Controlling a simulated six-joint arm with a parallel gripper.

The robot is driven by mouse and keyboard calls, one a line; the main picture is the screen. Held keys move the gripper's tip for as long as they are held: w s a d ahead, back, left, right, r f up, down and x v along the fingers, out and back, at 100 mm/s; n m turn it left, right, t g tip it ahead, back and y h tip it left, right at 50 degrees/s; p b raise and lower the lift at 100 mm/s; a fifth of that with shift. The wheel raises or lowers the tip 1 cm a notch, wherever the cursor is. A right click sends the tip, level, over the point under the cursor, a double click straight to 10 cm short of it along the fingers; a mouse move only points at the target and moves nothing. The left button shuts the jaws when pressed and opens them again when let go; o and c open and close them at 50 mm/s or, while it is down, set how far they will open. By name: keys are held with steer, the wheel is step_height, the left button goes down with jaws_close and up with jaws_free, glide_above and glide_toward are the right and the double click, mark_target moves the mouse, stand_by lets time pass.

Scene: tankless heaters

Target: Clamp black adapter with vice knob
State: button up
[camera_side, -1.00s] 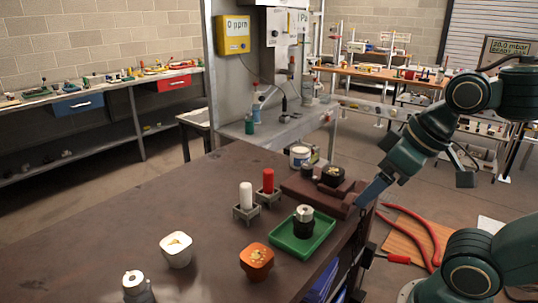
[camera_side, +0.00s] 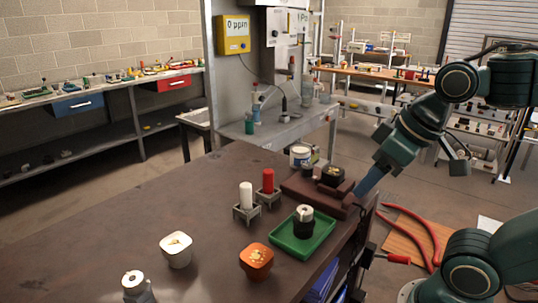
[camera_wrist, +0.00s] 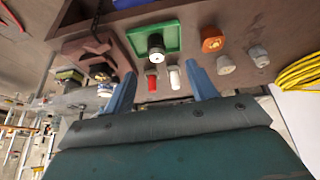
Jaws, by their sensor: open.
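A reddish-brown vice (camera_side: 304,190) sits at the table's right edge in the side view. A black adapter (camera_side: 332,176) with a brass-coloured top stands at its jaws. In the wrist view the vice (camera_wrist: 85,47) and the black adapter (camera_wrist: 100,72) are at the left. I cannot make out the vice knob clearly. My gripper (camera_side: 361,192) shows its blue finger beside the vice's right end; contact cannot be told. In the wrist view my gripper (camera_wrist: 160,69) has its two blue fingers wide apart, with nothing held between them.
A green tray (camera_side: 322,250) holding a black-and-silver fitting is in front of the vice. Red (camera_side: 268,181) and white (camera_side: 246,195) cylinders stand in grey holders. A can (camera_side: 300,156) stands behind the vice.

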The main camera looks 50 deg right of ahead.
steer(key=w+d+r+n+g, duration=0.1)
steer(key=w+d+r+n, duration=0.2)
steer(key=w, duration=0.4)
steer(key=n+g, duration=0.4)
glide_above(308, 166)
step_height(308, 166, down, 5)
steer(key=shift+w+r, duration=0.15)
steer(key=shift+r, duration=0.05)
step_height(308, 166, down, 14)
steer(key=shift+r, duration=0.1)
